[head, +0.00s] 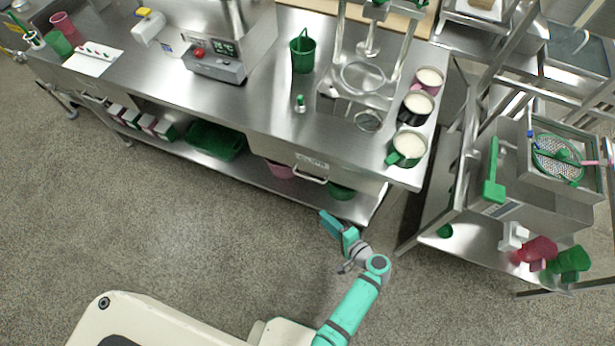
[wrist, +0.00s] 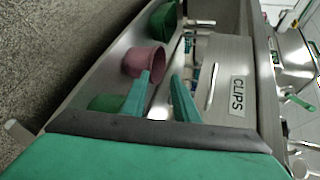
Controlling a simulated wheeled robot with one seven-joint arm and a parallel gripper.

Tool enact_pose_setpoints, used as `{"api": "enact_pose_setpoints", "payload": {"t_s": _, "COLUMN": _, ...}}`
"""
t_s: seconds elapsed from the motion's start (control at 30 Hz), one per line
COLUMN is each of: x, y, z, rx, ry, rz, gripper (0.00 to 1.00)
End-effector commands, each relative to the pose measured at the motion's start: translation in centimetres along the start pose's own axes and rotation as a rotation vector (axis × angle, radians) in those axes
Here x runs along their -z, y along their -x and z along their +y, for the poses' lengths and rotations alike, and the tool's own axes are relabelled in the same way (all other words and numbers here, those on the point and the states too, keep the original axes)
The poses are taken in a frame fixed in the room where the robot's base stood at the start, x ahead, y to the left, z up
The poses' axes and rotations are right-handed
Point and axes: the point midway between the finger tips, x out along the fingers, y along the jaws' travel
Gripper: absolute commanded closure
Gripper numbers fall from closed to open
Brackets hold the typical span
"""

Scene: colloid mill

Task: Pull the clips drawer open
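The clips drawer (head: 340,172) is under the right part of the steel bench. Its plain metal front also shows in the wrist view (wrist: 228,60), with a white CLIPS label (wrist: 237,95). The drawer looks shut in the head view. Its bar handle (head: 311,179) runs across the front and also shows in the wrist view (wrist: 213,85). My gripper (head: 326,216) is in front of the bench, below the handle and apart from it. In the wrist view its two green fingers (wrist: 161,76) are spread with nothing between them.
A lower shelf under the drawer holds a pink tub (wrist: 144,60) and green tubs (wrist: 164,20). Filled pots (head: 409,146) stand along the bench's right edge. A metal rack (head: 470,190) stands to the right. The floor (head: 190,240) before the bench is clear.

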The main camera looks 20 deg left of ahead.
Motion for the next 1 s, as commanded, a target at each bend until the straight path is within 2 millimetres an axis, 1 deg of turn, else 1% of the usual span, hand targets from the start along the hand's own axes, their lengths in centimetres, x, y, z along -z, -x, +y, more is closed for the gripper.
{"api": "enact_pose_setpoints", "payload": {"t_s": 0.03, "x": 1.1, "y": -0.6, "z": -2.1, "rx": 0.061, "ry": -0.013, "rz": -0.036, "gripper": 0.73}}
{"api": "enact_pose_setpoints", "payload": {"t_s": 0.1, "x": 1.9, "y": -0.9, "z": -4.5, "rx": 0.136, "ry": -0.028, "rz": -0.085, "gripper": 0.73}}
{"api": "enact_pose_setpoints", "payload": {"t_s": 0.2, "x": 2.7, "y": -1.1, "z": -7.2, "rx": 0.218, "ry": -0.039, "rz": -0.139, "gripper": 0.73}}
{"api": "enact_pose_setpoints", "payload": {"t_s": 0.3, "x": 3.1, "y": -1.0, "z": -8.9, "rx": 0.268, "ry": -0.043, "rz": -0.172, "gripper": 0.73}}
{"api": "enact_pose_setpoints", "payload": {"t_s": 0.4, "x": 3.2, "y": -1.2, "z": -9.7, "rx": 0.291, "ry": -0.043, "rz": -0.186, "gripper": 0.73}}
{"api": "enact_pose_setpoints", "payload": {"t_s": 0.47, "x": 3.2, "y": -1.5, "z": -9.9, "rx": 0.294, "ry": -0.043, "rz": -0.19, "gripper": 0.73}}
{"api": "enact_pose_setpoints", "payload": {"t_s": 0.57, "x": 2.9, "y": -2.6, "z": -10.2, "rx": 0.293, "ry": -0.043, "rz": -0.192, "gripper": 0.73}}
{"api": "enact_pose_setpoints", "payload": {"t_s": 0.8, "x": 2.1, "y": -6.6, "z": -11.5, "rx": 0.292, "ry": -0.042, "rz": -0.192, "gripper": 0.73}}
{"api": "enact_pose_setpoints", "payload": {"t_s": 1.0, "x": 1.6, "y": -9.4, "z": -12.3, "rx": 0.291, "ry": -0.043, "rz": -0.189, "gripper": 0.73}}
